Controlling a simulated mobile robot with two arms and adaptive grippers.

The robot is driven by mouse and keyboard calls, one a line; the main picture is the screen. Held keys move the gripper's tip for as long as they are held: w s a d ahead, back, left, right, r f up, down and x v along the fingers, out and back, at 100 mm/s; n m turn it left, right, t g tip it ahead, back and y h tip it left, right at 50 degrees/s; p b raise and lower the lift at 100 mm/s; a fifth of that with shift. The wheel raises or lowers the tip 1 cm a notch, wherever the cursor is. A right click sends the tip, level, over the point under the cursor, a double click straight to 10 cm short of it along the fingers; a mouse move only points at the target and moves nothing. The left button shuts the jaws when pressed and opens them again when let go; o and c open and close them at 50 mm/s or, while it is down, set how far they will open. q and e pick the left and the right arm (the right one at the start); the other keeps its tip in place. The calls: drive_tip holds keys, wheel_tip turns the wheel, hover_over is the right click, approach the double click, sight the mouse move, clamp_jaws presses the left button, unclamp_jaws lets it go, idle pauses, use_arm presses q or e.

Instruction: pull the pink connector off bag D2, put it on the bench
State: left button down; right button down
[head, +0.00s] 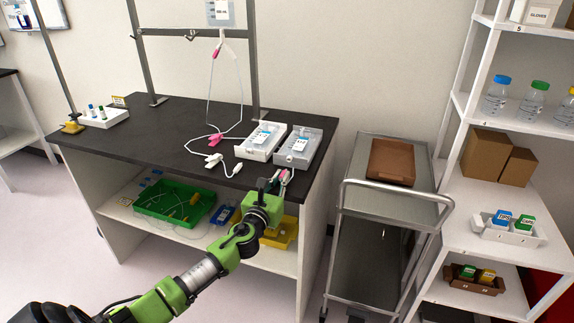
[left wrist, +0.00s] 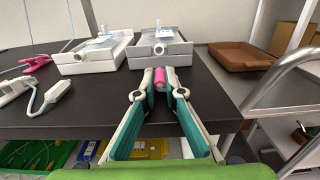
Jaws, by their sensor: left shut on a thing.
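My left gripper (head: 283,176) is at the bench's front edge, just in front of the right-hand grey tray (head: 312,150). Its fingers are shut on a pink connector, which shows between the fingertips in the left wrist view (left wrist: 159,77). The round port (left wrist: 159,49) on that tray's front lies straight beyond the connector; whether they touch is hard to tell. Each of the two trays carries an item with a blue-and-white label; I cannot read D2 on either. My right gripper is not in view.
The dark bench (head: 165,135) has free room at its left and middle. A white tray (head: 251,154), a pink clamp (head: 217,139) and white tubing lie near the gripper. A bag (head: 221,12) hangs above. A metal cart (head: 395,205) stands at the right.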

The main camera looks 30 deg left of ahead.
use_arm(q)
drive_tip(key=shift+f, duration=0.15)
drive_tip(key=c, duration=2)
unclamp_jaws()
drive_tip(key=shift+c, duration=0.2)
drive_tip(key=v, duration=1.2)
